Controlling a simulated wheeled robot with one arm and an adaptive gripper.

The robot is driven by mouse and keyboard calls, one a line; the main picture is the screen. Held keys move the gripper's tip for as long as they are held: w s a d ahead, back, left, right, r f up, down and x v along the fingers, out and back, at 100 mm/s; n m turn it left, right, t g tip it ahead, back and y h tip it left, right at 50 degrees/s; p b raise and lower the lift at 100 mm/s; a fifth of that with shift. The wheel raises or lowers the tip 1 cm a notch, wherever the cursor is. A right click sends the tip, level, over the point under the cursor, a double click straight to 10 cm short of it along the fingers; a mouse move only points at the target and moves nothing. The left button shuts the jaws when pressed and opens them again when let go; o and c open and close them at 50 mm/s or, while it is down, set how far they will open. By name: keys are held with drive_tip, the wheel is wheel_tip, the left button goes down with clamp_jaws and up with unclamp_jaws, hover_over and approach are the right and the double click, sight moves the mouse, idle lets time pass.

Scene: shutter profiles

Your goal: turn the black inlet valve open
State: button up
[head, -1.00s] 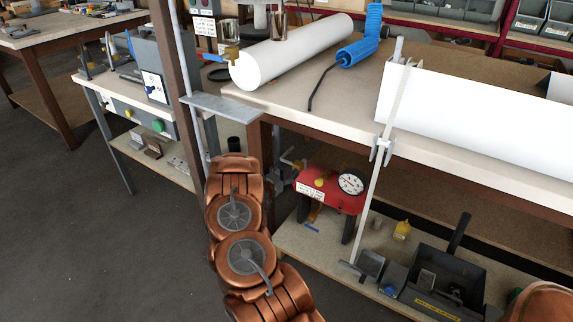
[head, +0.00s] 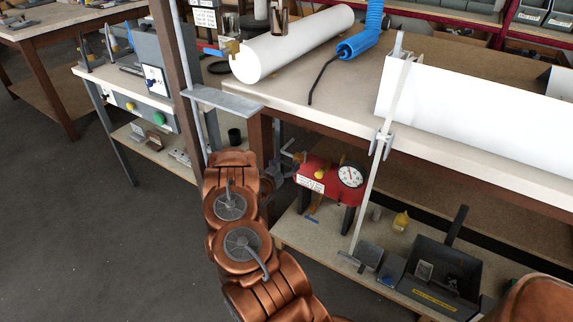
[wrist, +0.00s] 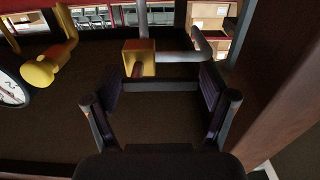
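The red unit (head: 322,178) with a round white gauge (head: 351,175) stands on the lower shelf in the head view. I cannot clearly make out a black valve handle. My gripper (wrist: 160,90) is open, its fingers wide apart. A dark horizontal bar shows between them; whether it is a handle or background is unclear.
A brown post (wrist: 275,90) rises close to the right of my gripper in the wrist view. The bench top (head: 300,95) is above the unit, with a white roll on it. A black bin (head: 440,275) and a yellow bottle (head: 401,221) are on the shelf to the right.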

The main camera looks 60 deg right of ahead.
drive_tip(key=shift+o, duration=1.1)
drive_tip(key=a, duration=1.2)
drive_tip(key=shift+s, duration=0.25)
